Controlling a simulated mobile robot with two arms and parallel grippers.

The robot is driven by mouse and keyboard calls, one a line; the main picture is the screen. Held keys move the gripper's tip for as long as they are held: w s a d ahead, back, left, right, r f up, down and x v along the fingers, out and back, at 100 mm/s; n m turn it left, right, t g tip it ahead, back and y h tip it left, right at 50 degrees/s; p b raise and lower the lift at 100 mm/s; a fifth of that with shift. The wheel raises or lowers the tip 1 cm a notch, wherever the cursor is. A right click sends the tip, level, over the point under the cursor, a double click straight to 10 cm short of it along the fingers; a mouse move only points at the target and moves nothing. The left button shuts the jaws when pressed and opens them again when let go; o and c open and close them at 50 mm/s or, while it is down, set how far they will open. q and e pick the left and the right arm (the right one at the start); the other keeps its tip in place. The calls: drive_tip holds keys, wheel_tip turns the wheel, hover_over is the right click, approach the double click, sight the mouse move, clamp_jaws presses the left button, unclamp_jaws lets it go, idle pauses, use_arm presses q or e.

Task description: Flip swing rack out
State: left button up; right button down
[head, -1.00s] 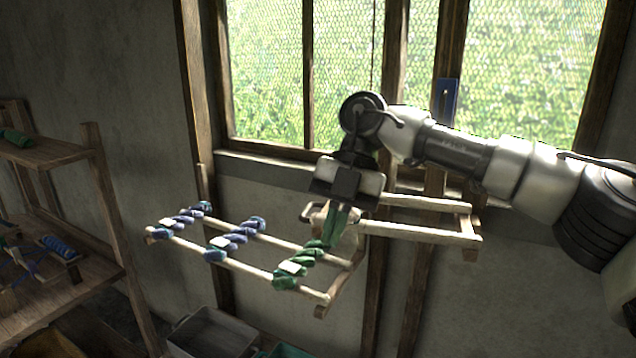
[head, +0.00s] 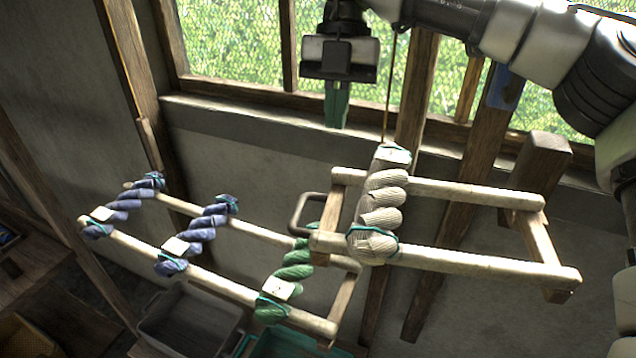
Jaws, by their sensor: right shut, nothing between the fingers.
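A wooden rack with two pale rails (head: 470,262) stands out in the right half, holding a twisted cream skein (head: 380,207) near its left end. A dark bracket-shaped handle (head: 298,208) shows at that left end. A second, lower rack of pale rails (head: 225,288) reaches to the left, with two blue-purple skeins (head: 205,238) and a green skein (head: 287,273). The nearer rack partly covers its right end. My right gripper (head: 337,105) is shut and empty, with green fingers pointing down, above and apart from both racks. My left gripper is out of view.
A meshed window (head: 235,45) with a sill (head: 230,122) is behind the gripper. Wooden posts (head: 457,200) stand behind the racks. A grey bin (head: 190,315) and a green bin (head: 290,342) lie below. A cord (head: 389,95) hangs above the cream skein.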

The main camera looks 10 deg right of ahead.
drive_tip(key=s, duration=0.2)
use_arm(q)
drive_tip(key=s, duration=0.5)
use_arm(e)
drive_tip(key=p, duration=0.2)
approach(325, 221)
drive_tip(key=p+x, duration=0.2)
drive_tip(key=x, duration=0.3)
drive_tip(key=shift+d, duration=0.15)
drive_tip(key=shift+s+a+p, duration=0.55)
drive_tip(key=shift+s+p, duration=0.3)
drive_tip(key=shift+p, duration=0.15)
drive_tip(key=shift+s+a+f, duration=0.1)
drive_tip(key=shift+s+a, duration=0.2)
drive_tip(key=shift+s, duration=0.45)
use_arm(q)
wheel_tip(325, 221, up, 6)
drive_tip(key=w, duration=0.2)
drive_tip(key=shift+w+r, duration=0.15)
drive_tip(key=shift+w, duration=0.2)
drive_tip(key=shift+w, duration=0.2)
use_arm(e)
drive_tip(key=shift+w, duration=0.1)
